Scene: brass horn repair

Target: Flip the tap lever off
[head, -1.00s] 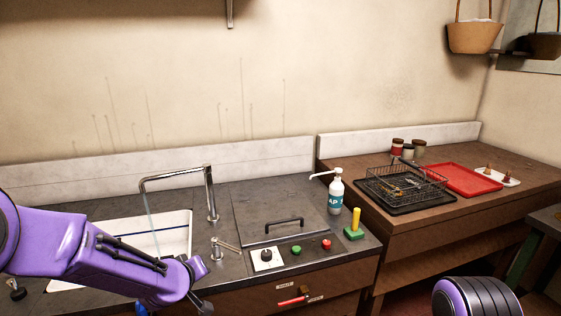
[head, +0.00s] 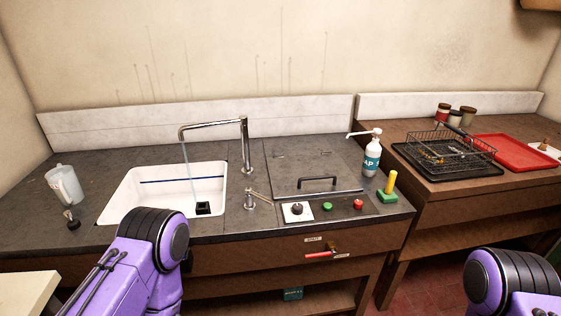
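A thin, pale stream of water (head: 188,172) falls from the spout to the basin floor. A short metal post with a lever (head: 250,198) stands on the counter right of the sink; its thin arm points back and to the right. A red-handled valve (head: 320,254) is on the cabinet front below the counter. My arms enter at the bottom left and bottom right, but both grippers are out of view.
A black piece (head: 203,208) lies in the sink. A clear jug (head: 65,185) stands left. A lidded panel (head: 310,165), knob plate (head: 298,211), soap bottle (head: 372,158) and yellow-green block (head: 389,187) are right. A wire basket (head: 450,150) and red tray (head: 512,152) lie farther right.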

